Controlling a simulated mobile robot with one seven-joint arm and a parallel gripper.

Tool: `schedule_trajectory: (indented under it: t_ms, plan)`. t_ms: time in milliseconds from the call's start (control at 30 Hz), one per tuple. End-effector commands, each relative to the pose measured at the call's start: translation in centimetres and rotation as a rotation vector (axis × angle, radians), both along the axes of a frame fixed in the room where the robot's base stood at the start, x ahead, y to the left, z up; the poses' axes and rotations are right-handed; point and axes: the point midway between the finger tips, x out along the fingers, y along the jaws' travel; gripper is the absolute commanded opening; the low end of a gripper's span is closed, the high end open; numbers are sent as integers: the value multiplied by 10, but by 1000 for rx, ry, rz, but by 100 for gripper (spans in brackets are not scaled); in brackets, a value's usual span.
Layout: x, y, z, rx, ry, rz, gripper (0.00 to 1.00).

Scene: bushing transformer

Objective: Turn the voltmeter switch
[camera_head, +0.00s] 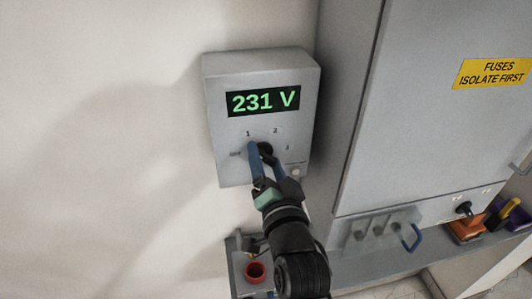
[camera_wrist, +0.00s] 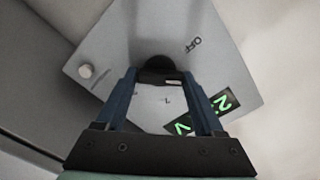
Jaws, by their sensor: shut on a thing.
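The voltmeter (camera_head: 215,140) is a grey wall box with a green display (camera_head: 263,102) reading 231 V. Its black rotary switch (camera_head: 266,148) sits below the display, with small numbered marks around it. In the wrist view the switch (camera_wrist: 158,66) lies between the blue fingertips, with OFF printed to its upper right. My gripper (camera_head: 260,150) is shut on the switch; it also shows in the wrist view (camera_wrist: 160,76). The fingers partly hide the switch face in the head view, and I cannot tell which mark it points to.
A grey cabinet (camera_head: 430,110) with a yellow fuse warning label (camera_head: 493,72) stands close to the right. A small round button (camera_head: 295,171) is at the box's lower right. A box with a red ring (camera_head: 255,270) is below. The wall to the left is bare.

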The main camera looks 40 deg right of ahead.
Motion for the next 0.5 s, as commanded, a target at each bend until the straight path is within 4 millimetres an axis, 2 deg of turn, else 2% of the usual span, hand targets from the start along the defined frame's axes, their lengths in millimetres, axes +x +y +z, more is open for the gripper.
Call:
schedule_trajectory:
  t_ms: [200, 500]
  plan:
    - [0, 0, 0, 114, -68, 1, 14]
    - [0, 0, -1, 191, -115, 1, 14]
